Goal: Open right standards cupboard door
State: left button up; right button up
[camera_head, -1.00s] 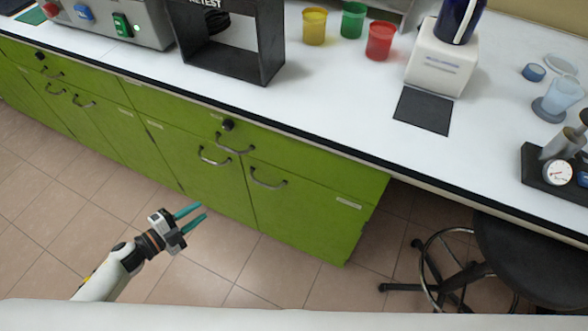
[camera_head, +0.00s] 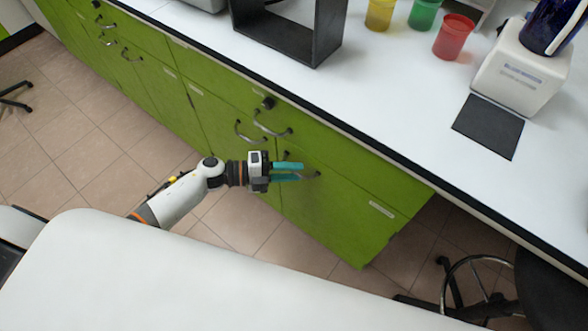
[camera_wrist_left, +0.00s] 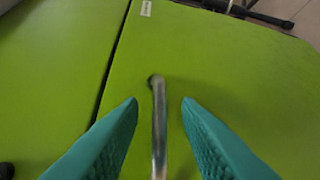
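The right cupboard door (camera_head: 335,220) is a green panel under the counter, and it looks closed. Its metal bar handle (camera_head: 317,174) is partly hidden by my left gripper (camera_head: 302,172) in the head view. In the left wrist view the handle (camera_wrist_left: 159,130) runs between the two teal fingers of my left gripper (camera_wrist_left: 160,102). The fingers are apart, one on each side of the bar, with visible gaps. The door (camera_wrist_left: 225,65) fills the right of that view, with the dark seam to its left. My right gripper is not in view.
The neighbouring left door's handle (camera_head: 248,133) and the drawer handle (camera_head: 270,128) are close by. The white counter (camera_head: 400,90) overhangs above, with red (camera_head: 454,37) and green cups. A dark stool (camera_head: 545,285) stands at the right.

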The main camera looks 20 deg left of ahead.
pick_arm(q)
jog(key=shift+w+d, duration=0.25)
jog(key=shift+d, duration=0.2)
grip_shut()
jog(key=shift+f, duration=0.1)
